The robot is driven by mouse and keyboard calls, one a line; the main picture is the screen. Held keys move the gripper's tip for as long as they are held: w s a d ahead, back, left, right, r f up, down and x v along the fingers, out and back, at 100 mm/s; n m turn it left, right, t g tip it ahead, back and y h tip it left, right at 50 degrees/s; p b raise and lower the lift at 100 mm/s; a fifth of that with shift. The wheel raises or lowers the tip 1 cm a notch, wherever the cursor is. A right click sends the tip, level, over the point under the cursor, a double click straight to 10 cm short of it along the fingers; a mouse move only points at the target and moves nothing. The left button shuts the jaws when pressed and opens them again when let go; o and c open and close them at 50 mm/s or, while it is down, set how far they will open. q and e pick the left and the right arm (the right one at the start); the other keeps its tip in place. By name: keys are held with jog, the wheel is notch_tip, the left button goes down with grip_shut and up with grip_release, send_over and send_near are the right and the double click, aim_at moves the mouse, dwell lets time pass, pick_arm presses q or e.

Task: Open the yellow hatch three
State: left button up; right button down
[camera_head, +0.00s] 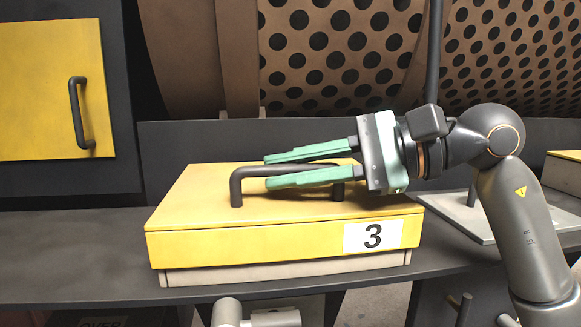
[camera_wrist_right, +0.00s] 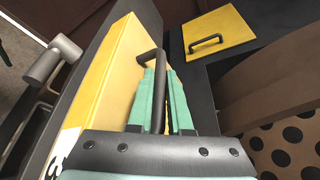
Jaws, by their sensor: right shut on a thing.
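The yellow hatch three (camera_head: 190,245) is a flat lid with a white "3" label on its front. It lies level on a pale base (camera_head: 290,273), with no gap visible between them. Its dark bar handle (camera_head: 237,188) stands on top and runs left to right. My right gripper (camera_head: 267,171) reaches in from the right with its green fingers on either side of the handle, shut on it. The right wrist view shows the handle (camera_wrist_right: 159,60) between the fingers (camera_wrist_right: 159,82). My left gripper is in neither view.
A yellow panel (camera_head: 40,110) with a dark handle stands upright at the left. A perforated drum (camera_head: 335,90) is behind the hatch. Another yellow hatch (camera_head: 563,172) is at the right edge, near a grey plate (camera_head: 480,225). Grey cylindrical parts (camera_head: 228,312) show below the front edge.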

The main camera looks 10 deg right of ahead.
aim_at(286, 190)
jog(key=shift+w+r+p, duration=0.1)
jog(key=shift+r+p, duration=0.25)
jog(key=shift+r, duration=0.15)
jog(key=w+r+m+g+p, duration=0.1)
jog(key=w+r+m+p, duration=0.2)
jog(key=w+r+p, duration=0.3)
jog(key=shift+r+g+h+p, duration=0.3)
jog(key=shift+r+h+p, duration=0.1)
jog(key=shift+r+p, duration=1.5)
jog(key=shift+f, duration=0.1)
